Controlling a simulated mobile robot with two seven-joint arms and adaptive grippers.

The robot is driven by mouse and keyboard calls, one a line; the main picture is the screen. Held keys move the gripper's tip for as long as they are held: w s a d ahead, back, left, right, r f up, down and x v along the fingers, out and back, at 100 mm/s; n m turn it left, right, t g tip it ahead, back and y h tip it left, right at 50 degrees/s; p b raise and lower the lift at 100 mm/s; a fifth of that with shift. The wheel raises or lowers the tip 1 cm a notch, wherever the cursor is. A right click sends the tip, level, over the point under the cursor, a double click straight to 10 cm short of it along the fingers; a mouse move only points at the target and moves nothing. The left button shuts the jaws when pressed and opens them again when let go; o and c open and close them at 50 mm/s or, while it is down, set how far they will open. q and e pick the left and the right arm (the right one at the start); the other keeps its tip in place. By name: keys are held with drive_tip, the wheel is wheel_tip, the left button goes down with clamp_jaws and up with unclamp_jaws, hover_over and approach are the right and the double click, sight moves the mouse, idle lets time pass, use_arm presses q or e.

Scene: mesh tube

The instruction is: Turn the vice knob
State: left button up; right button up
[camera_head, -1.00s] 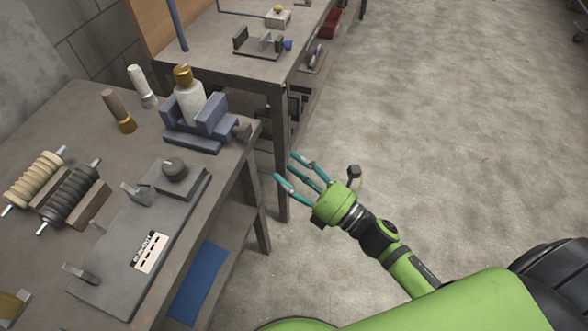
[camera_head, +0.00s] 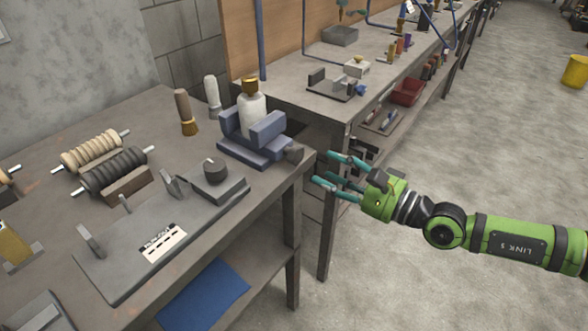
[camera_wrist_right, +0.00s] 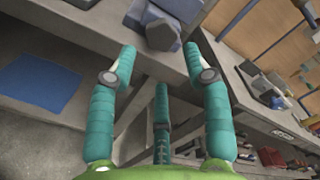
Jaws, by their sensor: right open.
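The blue vice (camera_head: 258,142) stands near the right edge of the closer workbench, with a white bottle with a gold cap (camera_head: 251,112) between its jaws. Its dark grey knob (camera_head: 294,153) points out past the bench edge toward my right gripper. My right gripper (camera_head: 332,170) is open and empty, just right of the knob and apart from it, with its teal fingers spread. In the right wrist view the knob (camera_wrist_right: 162,35) shows at the top, ahead of and between the open fingers (camera_wrist_right: 160,75). My left gripper is not in view.
A grey fixture plate (camera_head: 125,262) with a round dark dial (camera_head: 215,170) lies on the closer bench (camera_head: 60,125). A second bench (camera_head: 290,92) is behind.

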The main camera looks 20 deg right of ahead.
sight(299, 157)
drive_tip(key=p+x, duration=0.1)
drive_tip(key=x, duration=0.2)
drive_tip(key=p+x, duration=0.2)
drive_tip(key=x, duration=0.1)
drive_tip(key=shift+r, duration=0.2)
drive_tip(key=shift+w+a, duration=0.15)
drive_tip(key=shift+w, duration=0.1)
drive_tip(key=shift+w+a+f+p, duration=0.15)
drive_tip(key=shift+w+p, duration=0.05)
drive_tip(key=shift+p, duration=0.1)
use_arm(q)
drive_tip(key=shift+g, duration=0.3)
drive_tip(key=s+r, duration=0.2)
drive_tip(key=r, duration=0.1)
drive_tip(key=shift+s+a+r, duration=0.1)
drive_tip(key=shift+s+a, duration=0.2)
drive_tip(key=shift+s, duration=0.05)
use_arm(e)
drive_tip(key=c, duration=0.9)
